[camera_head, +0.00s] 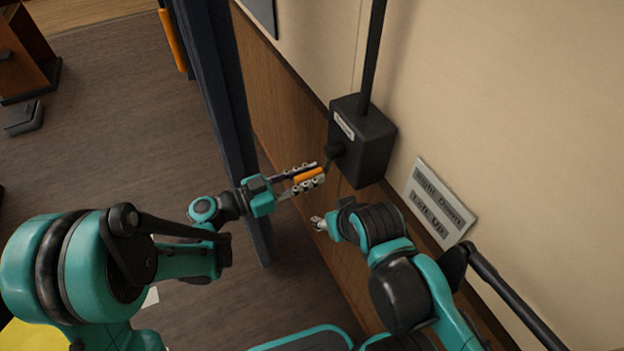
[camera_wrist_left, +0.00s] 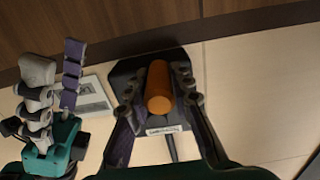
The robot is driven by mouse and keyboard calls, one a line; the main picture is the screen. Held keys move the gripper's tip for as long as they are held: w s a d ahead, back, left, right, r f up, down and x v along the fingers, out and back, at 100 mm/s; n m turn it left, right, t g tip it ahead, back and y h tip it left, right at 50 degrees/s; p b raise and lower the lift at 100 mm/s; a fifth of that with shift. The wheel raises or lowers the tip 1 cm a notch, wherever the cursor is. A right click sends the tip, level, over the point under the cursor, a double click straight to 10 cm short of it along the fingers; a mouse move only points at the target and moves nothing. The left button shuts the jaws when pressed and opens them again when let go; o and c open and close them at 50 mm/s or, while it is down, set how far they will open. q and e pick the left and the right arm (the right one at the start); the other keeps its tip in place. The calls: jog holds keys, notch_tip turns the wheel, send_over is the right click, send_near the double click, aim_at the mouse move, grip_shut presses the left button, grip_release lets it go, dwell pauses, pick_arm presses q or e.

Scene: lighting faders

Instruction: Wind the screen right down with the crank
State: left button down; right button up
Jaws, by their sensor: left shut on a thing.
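The crank has an orange handle (camera_head: 308,175) on a dark arm that comes out of a black gearbox (camera_head: 364,140) on the wall. My left gripper (camera_head: 304,178) is shut on the orange handle, which also shows between its fingers in the left wrist view (camera_wrist_left: 159,88). My right gripper (camera_head: 318,223) is below and to the right of the handle, apart from it; whether its fingers are open is unclear. It also shows at the left of the left wrist view (camera_wrist_left: 52,78). The screen itself cannot be made out for certain.
A sign (camera_head: 440,203) on the wall reads "Right Down" and "Left Up". A black pole (camera_head: 374,50) rises from the gearbox. A dark blue upright curtain or panel (camera_head: 222,90) stands left of the wall. Open floor (camera_head: 120,130) lies further left.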

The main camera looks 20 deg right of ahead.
pick_arm(q)
jog(key=shift+w+a+r+m, duration=0.1)
jog(key=shift+w+r+m, duration=0.25)
jog(key=shift+w+m, duration=0.35)
jog(key=shift+w+a+r+m, duration=0.1)
jog(key=shift+w+r+m, duration=0.25)
jog(key=shift+w+m, duration=0.3)
jog(key=shift+w, duration=0.15)
jog(key=c, duration=1.3)
grip_release()
jog(key=a, duration=0.4)
jog(key=s+a, duration=0.1)
jog(key=a, duration=0.7)
jog(key=shift+s, duration=0.35)
